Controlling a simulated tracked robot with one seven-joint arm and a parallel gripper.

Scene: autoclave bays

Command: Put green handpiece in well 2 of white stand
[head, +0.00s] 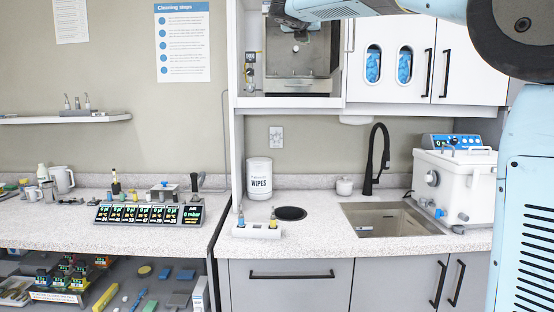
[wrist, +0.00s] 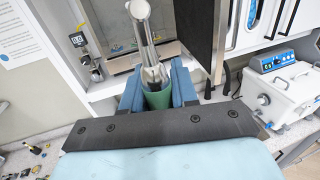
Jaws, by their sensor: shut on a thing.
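The green handpiece (wrist: 158,99) is in my gripper (wrist: 156,90) in the wrist view, its green part between the two blue fingers and its metal shaft pointing away. In the head view my gripper (head: 285,14) is partly visible at the top edge, high in front of the open cabinet bay; the handpiece cannot be made out clearly there. The white stand (head: 257,231) is on the counter left of the sink, well below my gripper. Two small upright items stand in it, one near its left end and one towards its right. Its well numbers are too small to read.
A sink (head: 388,219) with a black tap (head: 376,160) and a white bath unit (head: 455,187) are to the right. A wall shelf (head: 60,120) is at left.

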